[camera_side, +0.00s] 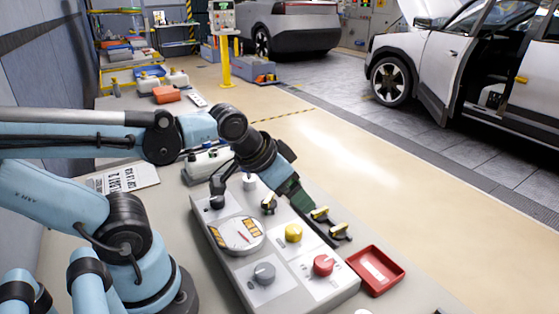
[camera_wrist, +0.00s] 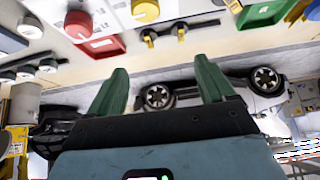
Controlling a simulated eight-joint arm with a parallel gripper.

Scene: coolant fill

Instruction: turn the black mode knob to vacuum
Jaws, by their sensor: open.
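The black mode knob (camera_side: 217,202) appears to be the dark knob at the far left corner of the grey control panel (camera_side: 205,232) in the side view. Its pointer setting is too small to read. My gripper (camera_side: 314,218) is to the right of it, over the panel's far right edge near the brass fittings, well apart from the knob. In the wrist view my gripper (camera_wrist: 160,66) shows two green fingers spread apart with nothing between them. I cannot make out the black knob in the wrist view.
The panel also carries a round gauge (camera_side: 237,236), a yellow knob (camera_side: 293,233), a red knob (camera_side: 323,265) and a grey knob (camera_side: 264,272). Brass fittings (camera_side: 340,231) stand beside my fingers. A red tray (camera_side: 376,270) lies at the panel's right.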

